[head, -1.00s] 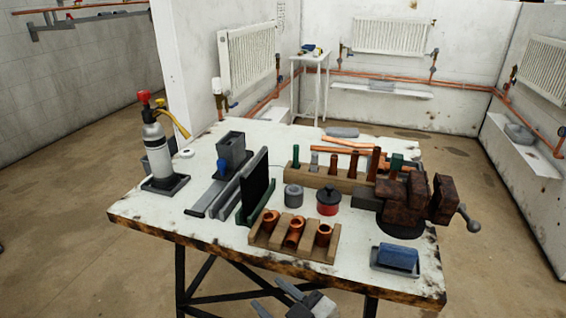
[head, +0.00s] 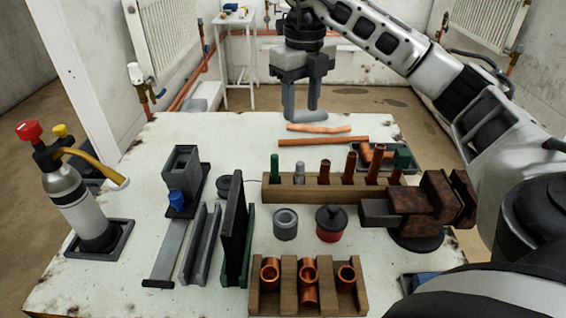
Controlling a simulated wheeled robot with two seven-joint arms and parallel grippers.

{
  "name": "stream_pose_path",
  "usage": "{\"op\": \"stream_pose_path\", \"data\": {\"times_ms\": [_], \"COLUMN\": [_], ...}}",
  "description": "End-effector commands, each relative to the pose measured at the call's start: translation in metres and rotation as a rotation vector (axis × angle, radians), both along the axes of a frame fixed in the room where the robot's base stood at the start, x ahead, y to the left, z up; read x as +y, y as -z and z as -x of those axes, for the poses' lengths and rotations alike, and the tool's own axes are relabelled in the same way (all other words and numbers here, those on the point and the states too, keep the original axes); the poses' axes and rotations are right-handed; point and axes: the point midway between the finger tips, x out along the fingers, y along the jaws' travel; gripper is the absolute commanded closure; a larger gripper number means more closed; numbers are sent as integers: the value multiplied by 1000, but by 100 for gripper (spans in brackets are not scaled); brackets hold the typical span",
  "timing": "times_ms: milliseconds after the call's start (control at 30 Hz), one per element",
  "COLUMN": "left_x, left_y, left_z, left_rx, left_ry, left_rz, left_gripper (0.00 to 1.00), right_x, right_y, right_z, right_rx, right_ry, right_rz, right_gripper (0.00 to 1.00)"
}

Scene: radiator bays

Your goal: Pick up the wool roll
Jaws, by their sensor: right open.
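The wool roll (head: 303,117) appears to be the grey oblong lying at the far edge of the white workbench (head: 215,135), partly hidden by my right gripper. My right gripper (head: 301,104) points down over it with its two fingers apart, one on each side of the roll as seen from here. The fingertips are low, near the bench top; I cannot tell whether they touch the roll. My left gripper is not in view.
Copper pipes (head: 322,142) lie just in front of the roll. A wooden rack (head: 300,191) of upright pieces stands nearer, with a rusty vise (head: 430,205) at right. A gas torch (head: 75,195) stands at left.

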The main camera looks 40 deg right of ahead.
Motion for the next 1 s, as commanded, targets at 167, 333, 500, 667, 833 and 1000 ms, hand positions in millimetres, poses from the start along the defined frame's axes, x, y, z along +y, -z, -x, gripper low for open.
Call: {"op": "stream_pose_path", "data": {"times_ms": [167,333,500,667,833,1000], "left_x": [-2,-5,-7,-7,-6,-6], "left_y": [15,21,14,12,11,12], "left_z": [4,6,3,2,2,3], "left_rx": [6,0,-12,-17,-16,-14], "left_ry": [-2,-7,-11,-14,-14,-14], "left_rz": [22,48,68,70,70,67], "left_gripper": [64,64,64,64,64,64], "right_x": [-3,-2,-3,-2,-1,0], "right_y": [34,71,94,103,123,147], "right_z": [2,2,1,1,2,2], "right_rx": [9,7,5,3,7,4], "right_ry": [9,6,7,7,6,5], "right_rz": [13,9,11,10,10,9], "right_gripper": [56,56,56,56,56,56]}}
